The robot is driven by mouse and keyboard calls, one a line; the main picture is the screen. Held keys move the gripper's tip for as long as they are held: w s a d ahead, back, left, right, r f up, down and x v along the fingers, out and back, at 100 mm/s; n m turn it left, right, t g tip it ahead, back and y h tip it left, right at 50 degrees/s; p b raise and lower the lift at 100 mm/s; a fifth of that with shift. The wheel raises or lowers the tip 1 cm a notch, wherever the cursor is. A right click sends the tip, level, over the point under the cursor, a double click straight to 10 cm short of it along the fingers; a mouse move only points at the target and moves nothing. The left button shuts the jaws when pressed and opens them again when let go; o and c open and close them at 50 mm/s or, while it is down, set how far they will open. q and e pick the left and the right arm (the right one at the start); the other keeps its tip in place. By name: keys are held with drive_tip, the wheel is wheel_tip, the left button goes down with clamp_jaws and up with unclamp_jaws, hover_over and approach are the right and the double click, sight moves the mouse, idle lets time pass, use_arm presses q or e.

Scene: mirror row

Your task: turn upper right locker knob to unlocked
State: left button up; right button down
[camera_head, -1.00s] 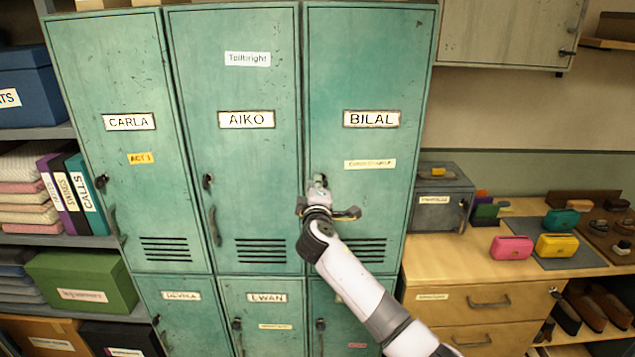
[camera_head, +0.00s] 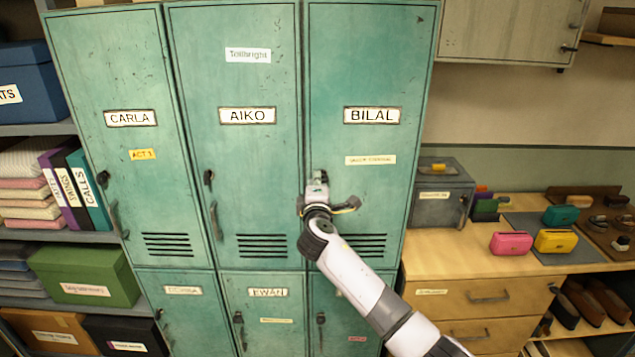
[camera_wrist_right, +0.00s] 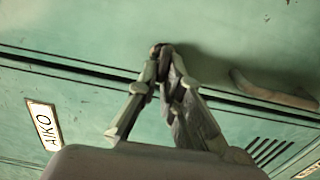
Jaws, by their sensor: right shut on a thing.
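The upper right locker (camera_head: 372,65) is a worn green door labelled BILAL, and it is closed. Its knob (camera_wrist_right: 160,47) is a small dark piece at the door's left edge, mostly hidden by my fingers. My right gripper (camera_head: 318,180) is at that knob in the head view. In the right wrist view my right gripper (camera_wrist_right: 163,60) has its fingertips together around the knob. I cannot read the knob's turn position. My left gripper is in neither view.
Lockers labelled AIKO (camera_head: 245,70) and CARLA (camera_head: 110,70) stand to the left, with more lockers below. A wooden counter (camera_head: 430,265) with pouches stands at right. Shelves with folders and boxes are at far left. The BILAL door handle (camera_wrist_right: 270,92) is close to my gripper.

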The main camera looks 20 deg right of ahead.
drive_tip(key=c, duration=1.7)
unclamp_jaws()
drive_tip(key=shift+s, duration=0.1)
drive_tip(key=v, duration=1.2)
